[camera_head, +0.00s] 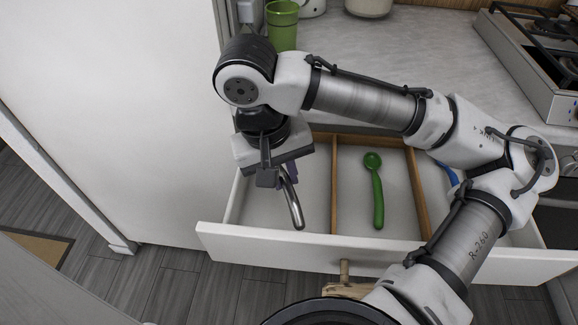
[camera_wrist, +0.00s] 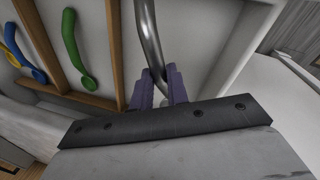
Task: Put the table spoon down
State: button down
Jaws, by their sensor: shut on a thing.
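My gripper (camera_head: 286,172) is over the left compartment of the open drawer, pointing down. In the wrist view its purple fingers (camera_wrist: 160,88) are shut on a shiny metal table spoon (camera_head: 294,208). The spoon's curved metal handle (camera_wrist: 149,38) runs up and away from the fingers in the wrist view, and its other end is largely hidden by the gripper. The spoon is tilted, with one end toward the drawer front. I cannot tell whether it touches the drawer (camera_head: 270,246) floor.
A green spoon (camera_head: 377,190) lies in the middle compartment, beyond a wooden divider (camera_head: 334,190). A blue utensil (camera_head: 449,172) is in the right compartment, with a yellow one (camera_wrist: 3,50) beside it. A green cup (camera_head: 283,27) and a stove (camera_head: 540,60) are on the counter (camera_head: 420,40).

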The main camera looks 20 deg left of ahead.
aim_at(286, 175)
notch_tip(286, 175, down, 4)
jog(key=shift+f+b, duration=0.15)
jog(key=shift+b, duration=0.15)
jog(key=w, duration=0.1)
jog(key=w+a, duration=0.1)
jog(key=w, duration=0.1)
jog(key=shift+w+f, duration=0.2)
jog(key=shift+w, duration=0.05)
jog(key=shift+w+a, duration=0.25)
jog(key=shift+w, duration=0.6)
jog(key=w, duration=0.2)
jog(key=shift+w+a, duration=0.35)
jog(key=shift+f, duration=0.65)
jog(key=shift+s+f, duration=0.1)
jog(key=c, duration=1.4)
grip_release()
jog(key=shift+o, duration=0.2)
